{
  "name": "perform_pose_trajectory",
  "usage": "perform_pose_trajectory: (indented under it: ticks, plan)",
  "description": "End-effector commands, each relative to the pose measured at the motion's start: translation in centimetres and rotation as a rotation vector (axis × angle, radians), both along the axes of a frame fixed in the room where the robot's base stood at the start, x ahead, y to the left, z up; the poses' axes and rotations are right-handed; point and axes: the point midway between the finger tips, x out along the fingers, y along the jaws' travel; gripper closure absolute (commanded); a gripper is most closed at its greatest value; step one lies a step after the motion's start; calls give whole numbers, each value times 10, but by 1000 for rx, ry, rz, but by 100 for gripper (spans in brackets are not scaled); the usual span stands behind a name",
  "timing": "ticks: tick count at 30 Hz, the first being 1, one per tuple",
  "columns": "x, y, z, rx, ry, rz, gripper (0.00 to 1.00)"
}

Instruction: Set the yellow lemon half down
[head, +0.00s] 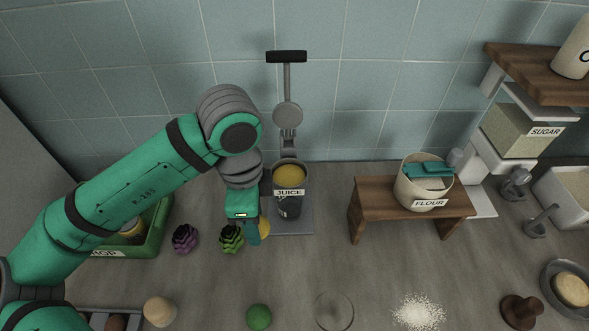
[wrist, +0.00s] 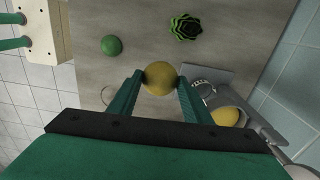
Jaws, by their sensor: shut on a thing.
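My gripper (head: 252,232) points down over the counter, just left of the juice press. In the wrist view its two green fingers (wrist: 160,84) are shut on the yellow lemon half (wrist: 160,75), one on each side. In the head view only a yellow sliver of the lemon half (head: 265,228) shows beside the finger. I cannot tell whether it touches the counter.
A green-black succulent-like item (head: 231,238) sits close left of my gripper, with a purple one (head: 184,238) beyond. A green ball (head: 259,317) and a clear glass dish (head: 334,311) lie nearer the front. A wooden stand (head: 366,193) bears a FLOUR pot. Counter between is clear.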

Motion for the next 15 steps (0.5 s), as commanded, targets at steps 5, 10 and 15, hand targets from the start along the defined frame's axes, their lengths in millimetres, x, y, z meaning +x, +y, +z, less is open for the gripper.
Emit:
perform_pose_trajectory:
  ticks: [5,10,15]
  plan:
    - [-17,-36,40,0,-7,-485,78]
    - [-36,-61,68,3,-7,-885,78]
    - [-48,-69,84,8,-6,-1121,78]
